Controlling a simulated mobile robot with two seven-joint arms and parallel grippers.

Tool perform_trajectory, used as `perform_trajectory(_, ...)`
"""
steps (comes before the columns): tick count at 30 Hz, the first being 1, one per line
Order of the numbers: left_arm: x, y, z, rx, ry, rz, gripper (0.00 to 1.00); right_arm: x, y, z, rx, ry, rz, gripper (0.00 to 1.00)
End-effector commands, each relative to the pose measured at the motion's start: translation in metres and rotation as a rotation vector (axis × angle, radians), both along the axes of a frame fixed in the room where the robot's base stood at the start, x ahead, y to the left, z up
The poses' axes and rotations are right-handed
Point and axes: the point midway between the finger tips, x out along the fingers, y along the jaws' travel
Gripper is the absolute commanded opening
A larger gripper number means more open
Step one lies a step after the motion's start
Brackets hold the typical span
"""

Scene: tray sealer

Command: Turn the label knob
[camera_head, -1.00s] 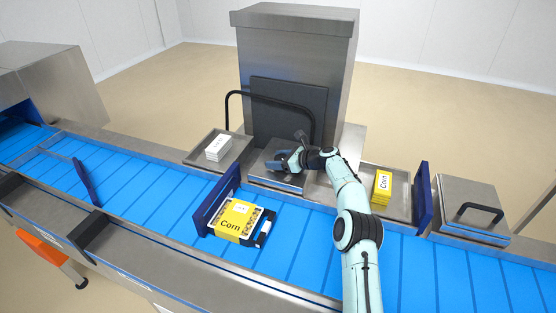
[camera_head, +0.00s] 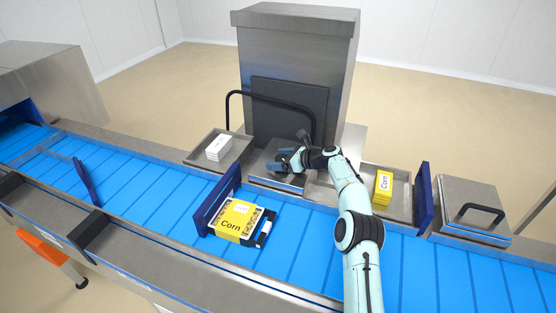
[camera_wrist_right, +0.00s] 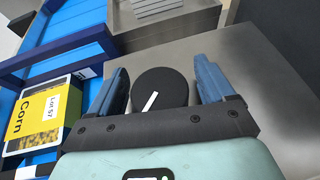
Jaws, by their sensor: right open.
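The label knob (camera_wrist_right: 160,90) is a round black dial with a white pointer line. In the right wrist view it sits on a grey metal plate, its line slanting up to the right. My right gripper (camera_wrist_right: 161,66) is open, with one blue finger on each side of the knob. I cannot tell whether the fingers touch it. In the head view my right gripper (camera_head: 279,161) is low over the metal plate in front of the grey cabinet and hides the knob. My left gripper is not in view.
A yellow Corn tray (camera_head: 232,224) with a white label sits on the blue conveyor (camera_head: 320,240) beside a dark blue barrier (camera_head: 216,201). White labels (camera_head: 218,147) lie in a metal tray at left; yellow Corn sleeves (camera_head: 383,184) at right. A black bent bar (camera_head: 262,95) rises behind my gripper.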

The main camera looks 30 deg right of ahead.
Motion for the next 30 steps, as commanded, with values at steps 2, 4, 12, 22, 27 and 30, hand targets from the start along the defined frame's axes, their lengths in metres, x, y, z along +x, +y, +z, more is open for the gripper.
perform_trajectory(2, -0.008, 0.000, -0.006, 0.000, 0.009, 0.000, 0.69, -0.011, -0.007, 0.001, -0.002, 0.002, -0.003, 0.82)
perform_trajectory(4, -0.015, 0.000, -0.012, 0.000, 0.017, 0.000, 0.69, -0.022, -0.013, 0.005, -0.002, 0.003, -0.003, 0.82)
perform_trajectory(12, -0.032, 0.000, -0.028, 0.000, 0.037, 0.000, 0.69, -0.069, -0.044, 0.029, -0.003, 0.002, -0.004, 0.82)
perform_trajectory(22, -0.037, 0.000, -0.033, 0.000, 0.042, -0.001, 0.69, -0.099, -0.061, 0.048, 0.000, -0.001, 0.000, 0.82)
perform_trajectory(27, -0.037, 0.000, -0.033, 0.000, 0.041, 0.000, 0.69, -0.100, -0.063, 0.049, 0.000, -0.001, 0.000, 0.82)
perform_trajectory(30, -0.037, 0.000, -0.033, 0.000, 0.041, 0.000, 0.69, -0.100, -0.063, 0.049, 0.000, -0.001, 0.000, 0.82)
